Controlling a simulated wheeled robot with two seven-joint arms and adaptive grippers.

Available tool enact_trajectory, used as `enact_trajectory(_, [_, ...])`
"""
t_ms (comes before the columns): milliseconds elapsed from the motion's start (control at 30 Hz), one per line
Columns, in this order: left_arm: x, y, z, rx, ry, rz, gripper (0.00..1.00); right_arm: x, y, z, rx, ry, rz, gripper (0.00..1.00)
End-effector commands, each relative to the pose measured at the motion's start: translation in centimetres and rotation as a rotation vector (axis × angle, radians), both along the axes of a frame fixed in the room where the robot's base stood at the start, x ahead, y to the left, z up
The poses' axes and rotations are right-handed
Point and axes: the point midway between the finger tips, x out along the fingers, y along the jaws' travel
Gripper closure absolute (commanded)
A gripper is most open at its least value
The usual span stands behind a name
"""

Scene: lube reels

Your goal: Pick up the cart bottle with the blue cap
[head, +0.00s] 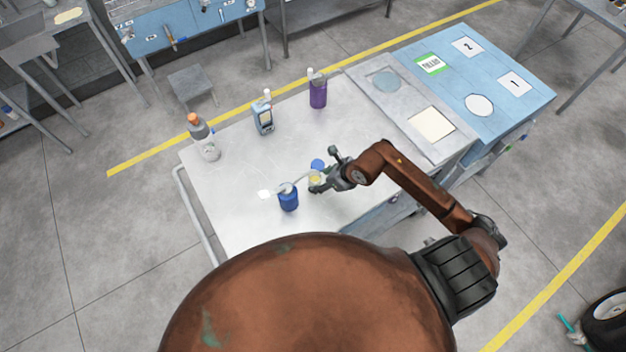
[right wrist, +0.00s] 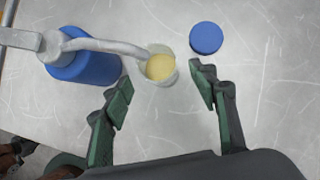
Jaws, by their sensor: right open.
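A small pale cup-like container with yellow inside (head: 315,179) stands on the metal cart top; it also shows in the right wrist view (right wrist: 160,66). A round blue cap (head: 317,164) shows just beside it, apart from it in the right wrist view (right wrist: 205,38). I cannot tell whether the cap is joined to a bottle. My right gripper (head: 323,171) is open and empty. In the wrist view its fingertips (right wrist: 164,84) are spread on either side, just short of the yellow container. The cap is beyond the right fingertip. My left gripper is not in view.
A blue can with a grey spout (head: 288,199) stands left of the gripper, close to its left finger (right wrist: 90,66). Farther back are an orange-capped bottle (head: 204,137), a blue-grey bottle (head: 263,117) and a purple bottle (head: 318,94).

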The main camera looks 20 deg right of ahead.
Motion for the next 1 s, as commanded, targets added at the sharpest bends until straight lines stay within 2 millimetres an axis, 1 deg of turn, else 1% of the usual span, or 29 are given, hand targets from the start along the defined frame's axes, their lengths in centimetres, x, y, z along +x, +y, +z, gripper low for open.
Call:
enact_trajectory(33, [-0.7, 0.1, 0.3, 0.001, 0.009, 0.001, 1.0, 0.2, 0.1, -0.3, 0.002, 0.001, -0.003, 0.46])
enact_trajectory(100, [-1.3, 0.2, 0.7, 0.002, 0.017, 0.002, 1.0, 0.7, 0.4, -1.0, 0.004, 0.002, -0.005, 0.46])
enact_trajectory(233, [-1.4, 0.2, 1.2, 0.002, 0.017, 0.002, 1.0, 1.8, 1.0, -2.6, 0.004, 0.001, -0.006, 0.46])
enact_trajectory(333, [-0.5, 0.1, 1.4, 0.002, 0.007, 0.0, 1.0, 2.3, 1.3, -3.6, 0.001, 0.001, -0.004, 0.46])
enact_trajectory(500, [1.7, 0.0, 1.5, 0.0, -0.022, -0.004, 1.0, 2.6, 1.5, -4.1, 0.0, -0.001, -0.001, 0.46])
enact_trajectory(633, [2.0, 0.0, 1.5, -0.001, -0.025, -0.006, 1.0, 2.6, 1.5, -4.1, 0.0, -0.001, 0.001, 0.46])
enact_trajectory(1000, [0.2, 0.1, 1.4, 0.001, -0.002, -0.002, 1.0, 2.6, 1.5, -4.0, 0.0, -0.001, 0.001, 0.72])
